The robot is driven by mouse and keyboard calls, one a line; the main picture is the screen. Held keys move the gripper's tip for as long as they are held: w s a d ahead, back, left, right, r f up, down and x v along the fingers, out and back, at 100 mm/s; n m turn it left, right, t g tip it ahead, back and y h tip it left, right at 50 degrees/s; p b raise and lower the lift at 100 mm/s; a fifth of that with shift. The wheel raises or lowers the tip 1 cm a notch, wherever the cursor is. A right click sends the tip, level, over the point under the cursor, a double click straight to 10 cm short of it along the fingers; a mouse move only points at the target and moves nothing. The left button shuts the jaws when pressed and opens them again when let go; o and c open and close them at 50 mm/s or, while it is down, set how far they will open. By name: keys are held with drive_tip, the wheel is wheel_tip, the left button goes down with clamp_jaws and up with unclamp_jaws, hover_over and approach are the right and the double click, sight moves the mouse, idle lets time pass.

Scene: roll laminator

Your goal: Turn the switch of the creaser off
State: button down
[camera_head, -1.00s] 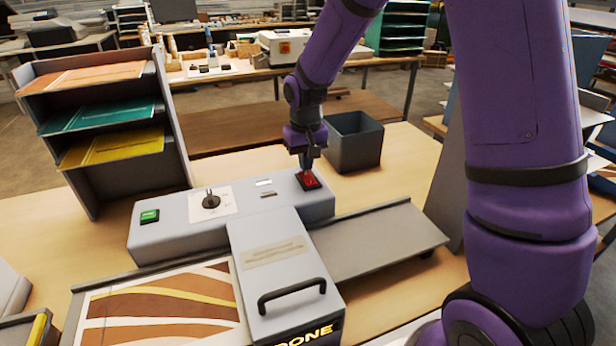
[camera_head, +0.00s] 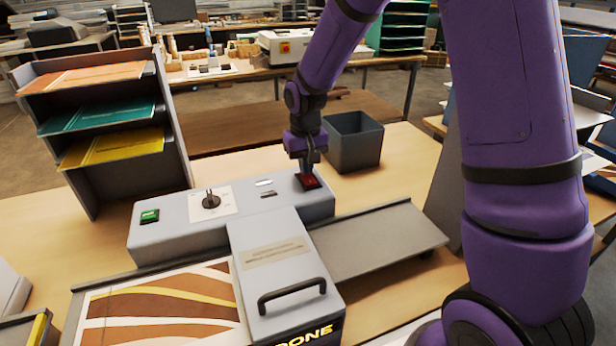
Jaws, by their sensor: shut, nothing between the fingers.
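The creaser (camera_head: 180,236) is a grey machine on the wooden table, with a control panel along its back. A red rocker switch (camera_head: 311,183) sits at the panel's right end. A green button (camera_head: 149,216) is at the left end, and a black knob (camera_head: 211,201) on a white dial plate stands between them. My gripper (camera_head: 306,171) points down at the red switch with its fingers shut and empty. Its tips are at or just above the switch and hide part of it. I cannot tell whether they touch it, or which way the switch is tipped.
A dark open bin (camera_head: 355,142) stands just behind and right of my gripper. A shelf rack (camera_head: 178,130) with coloured sheets is at the left. The creaser's black handle (camera_head: 291,293) rises in front, and a grey side tray (camera_head: 378,240) extends right.

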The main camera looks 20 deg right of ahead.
drive_tip(key=shift+f, duration=0.15)
drive_tip(key=shift+r, duration=3.55)
drive_tip(key=shift+s+r, duration=0.15)
drive_tip(key=shift+r, duration=0.1)
drive_tip(key=s+d+r+t, duration=0.1)
drive_tip(key=s+d+r, duration=0.1)
drive_tip(key=s+r, duration=0.3)
drive_tip(key=s+d+r+t, duration=0.2)
drive_tip(key=s+r, duration=0.3)
drive_tip(key=s, duration=0.9)
drive_tip(key=s+d+r+t, duration=0.2)
drive_tip(key=s+r, duration=0.4)
drive_tip(key=s, duration=0.4)
drive_tip(key=shift+d, duration=0.45)
